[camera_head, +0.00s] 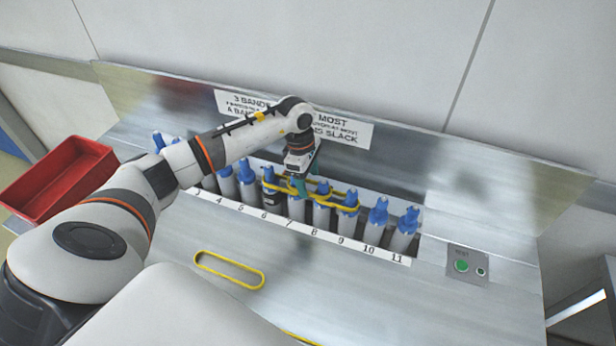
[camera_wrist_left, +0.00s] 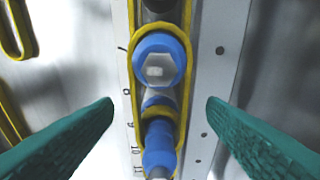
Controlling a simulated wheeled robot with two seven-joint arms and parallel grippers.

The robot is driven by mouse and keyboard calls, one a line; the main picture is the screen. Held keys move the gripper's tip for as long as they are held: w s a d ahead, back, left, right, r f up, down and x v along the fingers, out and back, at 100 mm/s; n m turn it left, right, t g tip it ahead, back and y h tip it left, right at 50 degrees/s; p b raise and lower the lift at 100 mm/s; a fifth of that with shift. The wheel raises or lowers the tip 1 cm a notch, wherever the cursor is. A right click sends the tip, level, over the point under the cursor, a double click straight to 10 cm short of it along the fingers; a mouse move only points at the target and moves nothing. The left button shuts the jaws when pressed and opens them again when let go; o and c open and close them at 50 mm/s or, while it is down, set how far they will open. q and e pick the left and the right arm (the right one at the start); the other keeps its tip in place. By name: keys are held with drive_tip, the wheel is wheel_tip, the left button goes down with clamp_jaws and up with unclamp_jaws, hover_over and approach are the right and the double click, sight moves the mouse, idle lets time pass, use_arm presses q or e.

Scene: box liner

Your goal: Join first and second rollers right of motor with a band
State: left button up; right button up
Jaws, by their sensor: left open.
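A row of blue-topped rollers stands in a slot behind a numbered strip (camera_head: 300,226). A darker-bodied one, likely the motor, (camera_head: 272,196) stands at number 6. Yellow band (camera_head: 345,208) stretches along the tops between about 6 and 9; whether it is one band or two I cannot tell. In the left wrist view yellow band (camera_wrist_left: 189,95) runs around a blue hexagonal top (camera_wrist_left: 158,60) and on to a lower blue top (camera_wrist_left: 158,148). My left gripper (camera_head: 302,188) is open, its teal fingers (camera_wrist_left: 160,108) apart on both sides of the row, touching no band. My right gripper is out of view.
A loose yellow band (camera_head: 230,270) lies on the metal table; part of another (camera_head: 302,339) shows at the front edge. A red bin (camera_head: 60,180) stands left. A button box (camera_head: 467,263) is at right. A sign (camera_head: 345,128) is on the back panel.

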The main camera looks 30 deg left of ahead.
use_arm(q)
wheel_tip(320, 180, up, 12)
drive_tip(key=a+b, duration=0.1)
drive_tip(key=b, duration=0.1)
drive_tip(key=shift+s+a+b, duration=0.2)
drive_tip(key=shift+a+b, duration=0.1)
drive_tip(key=shift+a, duration=0.05)
drive_tip(key=shift+s+f, duration=0.1)
drive_tip(key=shift+f, duration=0.05)
